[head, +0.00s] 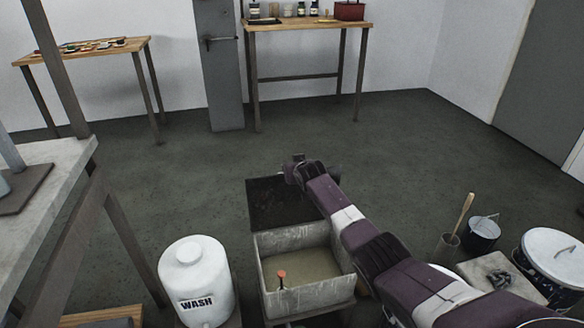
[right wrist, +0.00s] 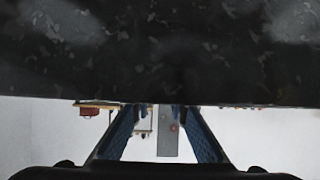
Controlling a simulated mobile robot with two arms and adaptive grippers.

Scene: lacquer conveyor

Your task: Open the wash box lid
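The wash box (head: 308,299) is a grey open-topped box of murky liquid in the head view, low at the centre. Its dark lid (head: 272,204) stands raised at the box's far edge, so the box is open. My right arm reaches in from the lower right over the box and hides part of the lid. My right gripper (head: 293,168) is by the lid's far edge. In the right wrist view its two fingers (right wrist: 165,118) are apart with nothing between them. A dark speckled surface, seemingly the lid (right wrist: 160,50), fills the top there; contact is unclear. My left gripper is not in view.
A white jug marked WASH (head: 196,282) stands left of the box. An orange-tipped handle (head: 282,280) sticks up inside the box. At right are a dark bucket (head: 481,234) and a large lidded can (head: 552,262). Open floor (head: 400,150) lies beyond the lid.

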